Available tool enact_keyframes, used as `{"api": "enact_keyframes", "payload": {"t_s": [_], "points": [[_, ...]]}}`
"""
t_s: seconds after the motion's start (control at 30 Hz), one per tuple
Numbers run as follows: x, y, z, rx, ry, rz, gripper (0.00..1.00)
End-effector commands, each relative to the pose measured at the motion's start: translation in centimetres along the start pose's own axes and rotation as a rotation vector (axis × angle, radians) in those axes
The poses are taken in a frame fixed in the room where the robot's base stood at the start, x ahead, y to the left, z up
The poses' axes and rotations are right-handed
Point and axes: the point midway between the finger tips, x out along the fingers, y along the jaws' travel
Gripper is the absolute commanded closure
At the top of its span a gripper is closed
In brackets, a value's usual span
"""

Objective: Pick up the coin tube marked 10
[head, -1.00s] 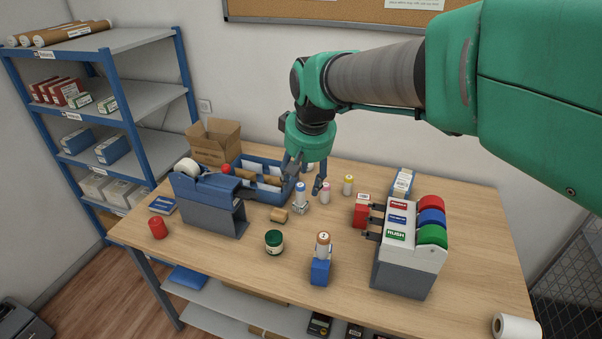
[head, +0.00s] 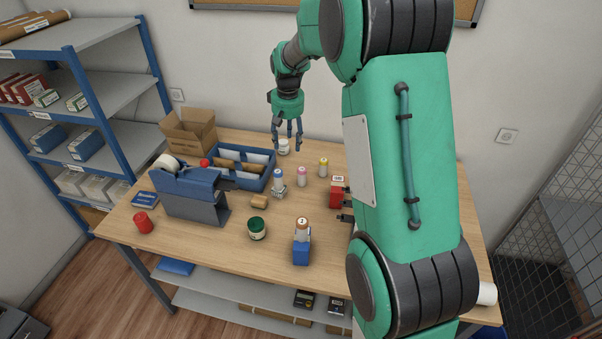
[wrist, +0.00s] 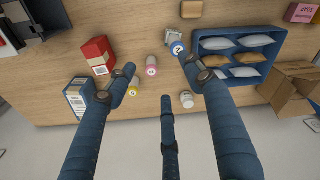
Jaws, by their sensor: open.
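Several coin tubes stand upright on the table: a blue-capped one (head: 278,182), a pink-capped one (head: 301,176) and a yellow-capped one (head: 323,167). An orange-topped tube (head: 302,228) stands in a blue block. The marks are too small to read surely, so I cannot tell which is 10. My gripper (head: 287,142) is open and empty, above the back of the table. In the wrist view my gripper (wrist: 165,92) spreads its three fingers. The pink tube (wrist: 151,69) and yellow tube (wrist: 134,87) show near the left finger, the blue tube (wrist: 176,48) beside the right one.
A white jar (head: 283,146) stands below my gripper. The blue tray (head: 233,184) of packets, a cardboard box (head: 188,132) and a tape dispenser (head: 196,198) are at the left. A green-lidded jar (head: 257,228) is in front. My arm hides much of the right side.

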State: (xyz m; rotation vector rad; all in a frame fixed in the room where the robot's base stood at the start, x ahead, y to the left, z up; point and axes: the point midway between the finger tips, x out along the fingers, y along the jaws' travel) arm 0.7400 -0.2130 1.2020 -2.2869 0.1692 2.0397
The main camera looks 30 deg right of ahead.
Motion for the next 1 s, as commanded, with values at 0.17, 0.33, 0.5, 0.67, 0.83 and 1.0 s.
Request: {"api": "enact_keyframes", "payload": {"t_s": [0.17, 0.33, 0.5, 0.67, 0.83, 1.0], "points": [[3.3, 2.6, -2.5, 0.014, -0.038, -0.004, 0.48], [6.8, 5.1, -4.4, 0.025, -0.070, -0.008, 0.48], [10.0, 7.2, -5.7, 0.034, -0.096, -0.013, 0.48], [12.1, 8.4, -6.2, 0.040, -0.111, -0.016, 0.48], [12.8, 8.8, -6.4, 0.041, -0.116, -0.016, 0.48], [12.9, 8.8, -6.4, 0.041, -0.116, -0.017, 0.48]]}}
